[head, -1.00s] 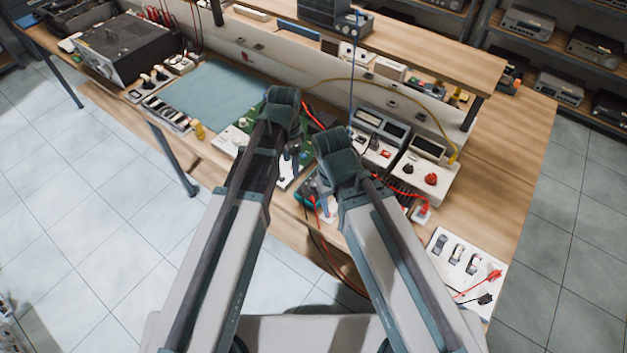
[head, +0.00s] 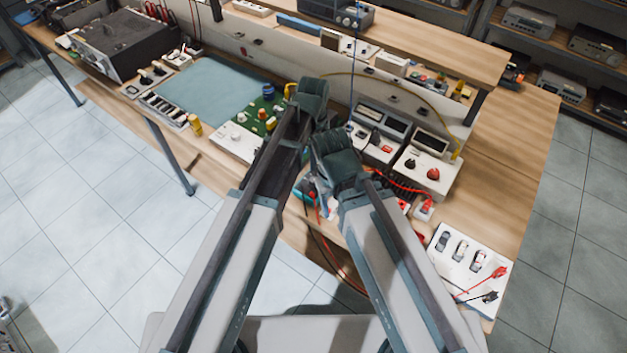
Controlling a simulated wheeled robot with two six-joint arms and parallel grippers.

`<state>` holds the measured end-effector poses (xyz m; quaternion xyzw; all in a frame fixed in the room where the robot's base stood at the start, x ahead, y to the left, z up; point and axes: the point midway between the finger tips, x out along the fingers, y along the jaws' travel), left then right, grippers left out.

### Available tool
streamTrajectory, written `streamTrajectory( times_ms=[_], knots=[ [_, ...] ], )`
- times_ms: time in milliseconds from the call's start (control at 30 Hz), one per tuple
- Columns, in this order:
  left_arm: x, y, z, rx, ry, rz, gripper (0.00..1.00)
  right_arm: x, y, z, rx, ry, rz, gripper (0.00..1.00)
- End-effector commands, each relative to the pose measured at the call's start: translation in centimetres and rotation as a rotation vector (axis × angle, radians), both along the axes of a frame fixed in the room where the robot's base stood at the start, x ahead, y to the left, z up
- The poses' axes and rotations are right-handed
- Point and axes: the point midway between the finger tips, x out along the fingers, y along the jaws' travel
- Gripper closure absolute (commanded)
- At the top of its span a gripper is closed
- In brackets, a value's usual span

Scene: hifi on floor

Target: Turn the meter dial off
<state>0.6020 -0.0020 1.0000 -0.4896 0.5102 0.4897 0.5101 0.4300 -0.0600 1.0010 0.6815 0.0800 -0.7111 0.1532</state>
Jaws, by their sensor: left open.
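A small teal handheld meter (head: 303,192) lies near the bench's front edge, with red and black leads beside it. My forearms and wrists cover most of it, and I cannot make out its dial or where that points. My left gripper (head: 303,160) is open and hangs close above the meter's far side, partly hidden by its own arm. I cannot tell whether it touches the meter. My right gripper (head: 327,204) is beside the meter on the right, mostly hidden under its wrist, and its jaws are unclear.
White instruments with displays (head: 428,146) and a red knob (head: 433,174) stand to the right. A green circuit board (head: 268,106) and a blue mat (head: 205,90) lie to the left. A white board with leads (head: 470,258) lies at the right front. Red cables cross the bench's front edge.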

Motion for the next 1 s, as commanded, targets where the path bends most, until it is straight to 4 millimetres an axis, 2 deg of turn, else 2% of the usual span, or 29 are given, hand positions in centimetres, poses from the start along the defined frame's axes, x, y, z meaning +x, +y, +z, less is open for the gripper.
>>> streamTrajectory(
  times_ms=[33,600,800,1000],
  knots=[
    [0.0,0.0,-1.5,0.0,0.0,0.0,0.37,0.0,0.0,-1.4,0.0,0.0,0.0,0.41],
    [0.0,0.0,-9.5,0.0,0.0,0.001,0.37,0.0,0.0,-9.5,0.0,0.0,-0.001,0.41],
    [0.0,0.0,-10.9,0.0,0.0,0.001,0.37,0.0,0.0,-10.9,0.0,0.0,-0.001,0.41],
    [0.0,0.0,-10.8,0.0,0.0,0.001,0.37,0.0,0.0,-10.8,0.0,0.0,-0.001,0.41]
  ],
)
